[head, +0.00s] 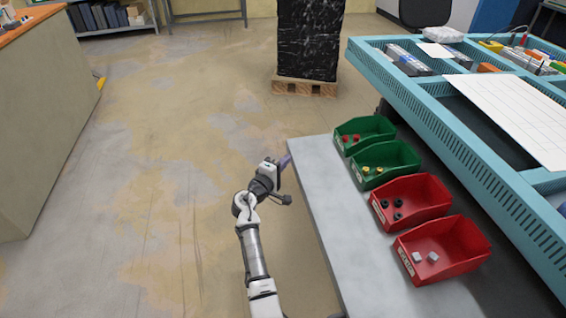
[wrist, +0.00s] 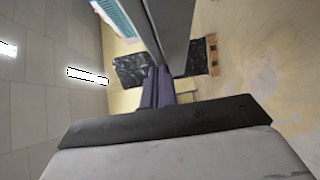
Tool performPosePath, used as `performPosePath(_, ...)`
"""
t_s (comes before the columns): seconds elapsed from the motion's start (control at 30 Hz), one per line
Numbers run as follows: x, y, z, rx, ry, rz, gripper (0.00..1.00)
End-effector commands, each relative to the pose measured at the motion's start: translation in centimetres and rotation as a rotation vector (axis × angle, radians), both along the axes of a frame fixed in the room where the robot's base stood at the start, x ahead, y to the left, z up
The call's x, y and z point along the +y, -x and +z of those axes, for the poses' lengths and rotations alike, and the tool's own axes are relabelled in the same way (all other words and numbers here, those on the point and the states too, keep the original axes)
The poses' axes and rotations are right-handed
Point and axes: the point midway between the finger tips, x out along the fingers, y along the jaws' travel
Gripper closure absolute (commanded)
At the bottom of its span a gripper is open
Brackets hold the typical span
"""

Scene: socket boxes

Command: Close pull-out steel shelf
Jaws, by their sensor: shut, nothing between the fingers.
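The grey steel shelf (head: 325,220) is pulled out from under the light-blue bench and carries several bins. My gripper (head: 287,159) is at the shelf's left edge, near its far left corner, with its fingers shut and nothing between them. In the wrist view the dark purple fingers (wrist: 158,88) are together beside the grey shelf panel (wrist: 172,30), which looks tilted in that view. I cannot tell whether the fingertips touch the shelf edge.
Green bins (head: 385,165) and red bins (head: 440,250) with small parts stand on the shelf. The light-blue bench (head: 450,120) is at right. A black-wrapped load (head: 308,40) stands on a wooden pallet (head: 304,88) behind. Floor left of the shelf is clear.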

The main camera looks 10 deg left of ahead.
Motion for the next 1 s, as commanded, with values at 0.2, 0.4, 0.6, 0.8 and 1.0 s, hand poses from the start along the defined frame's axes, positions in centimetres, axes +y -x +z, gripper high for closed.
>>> performPosePath(0.2, -3.5, -1.0, 0.0, -0.001, -0.002, -0.012, 1.0)
performPosePath(0.4, -8.5, -2.5, -0.1, -0.001, -0.002, -0.016, 1.0)
performPosePath(0.6, -13.9, -4.2, -0.1, 0.0, -0.002, -0.017, 1.0)
performPosePath(0.8, -19.2, -5.9, 0.0, -0.001, -0.002, -0.016, 1.0)
performPosePath(1.0, -24.5, -7.6, 0.0, -0.001, -0.002, -0.015, 1.0)
